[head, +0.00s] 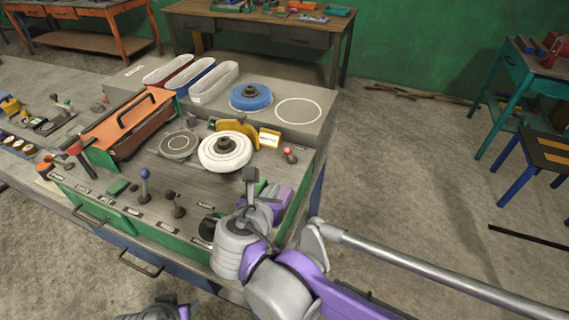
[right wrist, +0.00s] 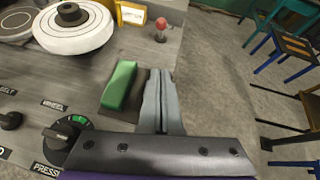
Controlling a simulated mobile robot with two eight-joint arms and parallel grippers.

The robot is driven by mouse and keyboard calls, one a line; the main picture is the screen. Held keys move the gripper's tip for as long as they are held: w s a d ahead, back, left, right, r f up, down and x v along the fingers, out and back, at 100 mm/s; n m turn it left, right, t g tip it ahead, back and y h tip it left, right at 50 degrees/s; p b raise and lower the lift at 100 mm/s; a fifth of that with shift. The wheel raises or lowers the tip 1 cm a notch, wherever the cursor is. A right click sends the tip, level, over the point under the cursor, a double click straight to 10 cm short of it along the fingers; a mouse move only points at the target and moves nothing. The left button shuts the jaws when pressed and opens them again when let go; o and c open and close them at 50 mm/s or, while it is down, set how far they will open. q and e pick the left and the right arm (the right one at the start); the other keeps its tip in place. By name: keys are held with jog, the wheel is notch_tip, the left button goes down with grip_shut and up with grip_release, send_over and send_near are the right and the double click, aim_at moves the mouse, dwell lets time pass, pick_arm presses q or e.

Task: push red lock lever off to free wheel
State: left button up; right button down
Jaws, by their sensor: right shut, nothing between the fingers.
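The red ball-topped lever (head: 288,152) stands near the bench's right edge, and it also shows at the top of the right wrist view (right wrist: 161,25). The white wheel (head: 225,160) with a dark hub lies left of it; its edge shows top left in the wrist view (right wrist: 78,38). My right gripper (right wrist: 160,75) is shut and empty, pointing down beside a green block (right wrist: 119,84). It is on the near side of the lever, apart from it. In the head view my wrist partly hides its fingers. The lever's foot is small and its setting unclear.
A yellow guard (head: 238,127) and a cream label plate (head: 269,138) stand between wheel and lever. A blue wheel (head: 251,98) lies behind. A round dial (right wrist: 67,133) is left of my right gripper. Open floor (head: 400,180) lies right of the bench.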

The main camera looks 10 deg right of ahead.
aim_at(290, 155)
dwell(0.3)
jog(key=x, duration=1)
jog(key=shift+r, duration=0.1)
jog(key=w, duration=0.2)
jog(key=w+d+r, duration=0.1)
jog(key=w, duration=0.1)
jog(key=shift+d+p, duration=0.15)
jog(key=shift+p, duration=0.25)
pick_arm(q)
jog(key=shift+w+r, duration=0.2)
jog(key=shift+r, duration=0.3)
pick_arm(e)
jog(key=shift+s, duration=0.1)
jog(key=shift+r, duration=0.1)
